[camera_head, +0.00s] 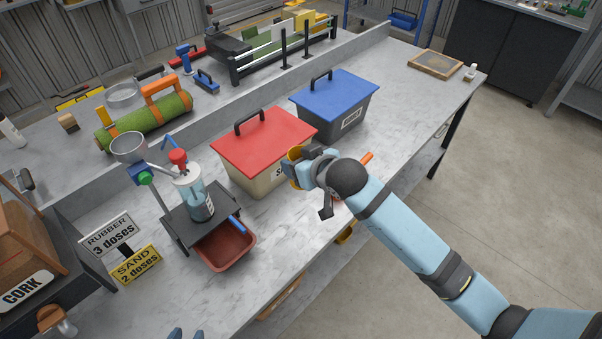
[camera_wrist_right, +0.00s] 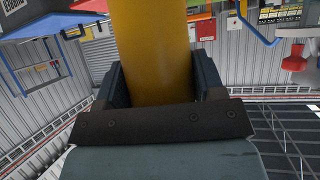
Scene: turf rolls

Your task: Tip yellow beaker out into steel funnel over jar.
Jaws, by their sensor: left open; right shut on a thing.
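The yellow beaker (camera_head: 293,171) is held by my right gripper (camera_head: 303,169), in front of the red-lidded bin. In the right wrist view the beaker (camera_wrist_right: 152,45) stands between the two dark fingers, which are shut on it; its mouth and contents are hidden. A grey steel funnel (camera_head: 128,147) is at the left, beside a blue and green fitting. A clear jar (camera_head: 201,200) with bluish contents and a red top stands on a dark platform to the funnel's lower right. The beaker is apart from both, to their right.
A red tray (camera_head: 226,246) sits under the platform's front. The red-lidded bin (camera_head: 264,142) and blue-lidded bin (camera_head: 336,103) stand behind my right gripper. Signs (camera_head: 108,233) and a cork box (camera_head: 28,240) are at the left. The bench's right part is mostly clear.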

